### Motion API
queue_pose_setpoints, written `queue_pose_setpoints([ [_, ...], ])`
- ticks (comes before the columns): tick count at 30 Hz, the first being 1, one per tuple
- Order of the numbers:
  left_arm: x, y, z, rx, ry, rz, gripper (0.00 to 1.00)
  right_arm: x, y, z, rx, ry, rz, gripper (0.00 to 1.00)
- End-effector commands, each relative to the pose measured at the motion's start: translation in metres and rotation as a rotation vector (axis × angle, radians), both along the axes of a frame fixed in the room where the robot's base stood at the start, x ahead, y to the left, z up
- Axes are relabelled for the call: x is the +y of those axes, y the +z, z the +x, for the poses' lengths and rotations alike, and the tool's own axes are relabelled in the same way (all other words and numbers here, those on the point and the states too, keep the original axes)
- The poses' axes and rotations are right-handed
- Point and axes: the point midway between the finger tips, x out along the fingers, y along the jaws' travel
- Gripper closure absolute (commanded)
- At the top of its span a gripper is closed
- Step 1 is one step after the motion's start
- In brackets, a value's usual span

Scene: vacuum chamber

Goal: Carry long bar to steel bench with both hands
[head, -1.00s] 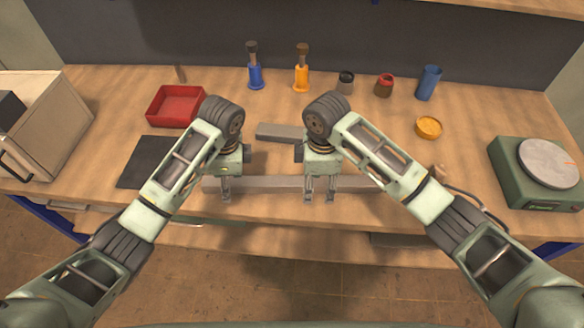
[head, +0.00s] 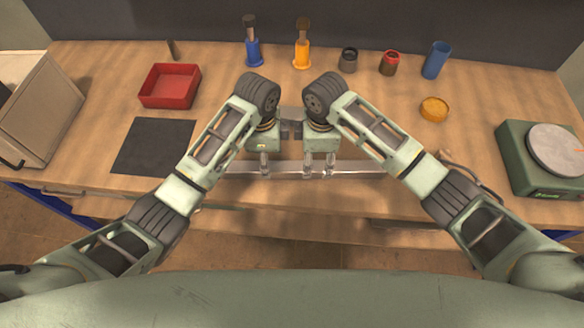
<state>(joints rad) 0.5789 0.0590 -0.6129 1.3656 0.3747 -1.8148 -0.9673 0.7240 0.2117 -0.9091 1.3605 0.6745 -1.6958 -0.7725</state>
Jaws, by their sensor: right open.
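The long bar (head: 358,167), a thin silver-grey metal bar, lies left to right along the front edge of the wood-topped bench (head: 225,75). My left gripper (head: 264,166) points down at the bar left of its middle; whether its jaws are open or shut does not show clearly. My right gripper (head: 319,170) is open, with its two fingers apart, over the bar just right of the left gripper. Whether the fingers touch the bar cannot be told. My grippers hide parts of it. I cannot make out a separate steel bench.
A grey block (head: 291,124) sits behind my wrists. A black mat (head: 155,146) and red tray (head: 170,87) are at left. Blue (head: 253,51) and orange (head: 302,53) tools and a blue cup (head: 436,60) stand behind. A green scale (head: 540,165) is at right.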

Motion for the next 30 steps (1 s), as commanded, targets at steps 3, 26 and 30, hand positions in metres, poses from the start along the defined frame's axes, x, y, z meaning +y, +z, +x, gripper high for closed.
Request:
queue_pose_setpoints([
  [3, 0.0, -0.019, -0.001, 0.002, -0.001, 0.0, 0.47, 0.0, -0.019, -0.001, 0.002, -0.001, -0.001, 0.47],
  [26, 0.0, -0.04, 0.0, -0.001, -0.001, 0.0, 0.65, 0.0, -0.04, 0.0, -0.001, 0.0, 0.0, 0.65],
  [30, 0.0, -0.04, 0.0, -0.001, -0.001, -0.001, 0.78, 0.0, -0.04, 0.0, -0.001, 0.0, 0.0, 0.78],
])
